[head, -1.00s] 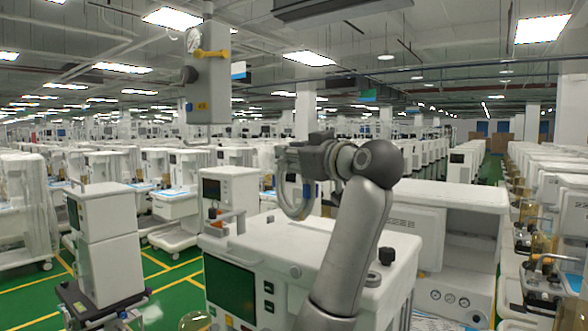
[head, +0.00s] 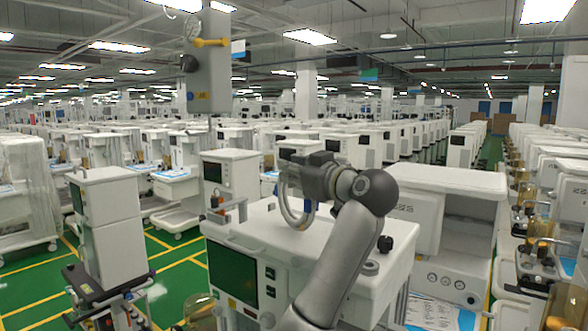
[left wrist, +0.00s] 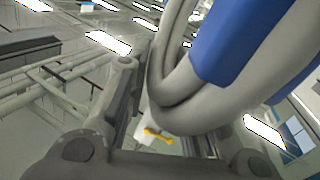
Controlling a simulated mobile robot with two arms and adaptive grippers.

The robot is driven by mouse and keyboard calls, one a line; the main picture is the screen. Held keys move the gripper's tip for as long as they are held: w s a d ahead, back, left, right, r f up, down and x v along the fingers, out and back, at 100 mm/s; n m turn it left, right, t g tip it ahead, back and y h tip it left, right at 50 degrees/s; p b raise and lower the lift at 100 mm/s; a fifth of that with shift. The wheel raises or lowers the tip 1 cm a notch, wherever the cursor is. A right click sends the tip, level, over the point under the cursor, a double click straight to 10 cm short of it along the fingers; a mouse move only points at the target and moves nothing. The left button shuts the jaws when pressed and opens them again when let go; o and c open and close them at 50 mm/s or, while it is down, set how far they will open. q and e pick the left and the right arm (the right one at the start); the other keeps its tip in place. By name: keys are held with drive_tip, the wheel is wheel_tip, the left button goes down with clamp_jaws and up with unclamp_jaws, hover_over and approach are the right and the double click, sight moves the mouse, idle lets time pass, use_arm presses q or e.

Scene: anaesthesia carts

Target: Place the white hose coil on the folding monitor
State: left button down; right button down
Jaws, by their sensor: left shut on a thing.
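My left gripper (head: 296,177) is shut on the white hose coil (head: 287,208). The coil is a pale loop hanging below the jaws, in front of or over the top of the nearest white cart (head: 285,240). I cannot tell whether it touches that top. In the left wrist view the coil (left wrist: 230,122) fills the right side close to the fingers and has a blue band. A monitor with a dark green screen (head: 231,272) is on the front of the nearest cart, left of and below the coil. I cannot tell whether this is the folding monitor. My right gripper is not in view.
A black knob (head: 385,243) stands on the cart top, right of my arm. A taller white unit (head: 450,190) is behind on the right. Another cart (head: 108,230) with a screen stands at the left. Green floor (head: 180,280) shows between them.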

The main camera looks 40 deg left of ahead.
use_arm(q)
drive_tip(key=c, duration=1.3)
unclamp_jaws()
drive_tip(key=shift+f, duration=0.1)
drive_tip(key=shift+o, duration=0.2)
drive_tip(key=shift+r, duration=0.2)
drive_tip(key=shift+d+f, duration=0.2)
drive_tip(key=shift+d, duration=0.1)
drive_tip(key=b+v, duration=0.6)
drive_tip(key=v, duration=0.5)
drive_tip(key=shift+d, duration=0.15)
drive_tip(key=shift+s+r, duration=0.1)
drive_tip(key=shift+r, duration=0.05)
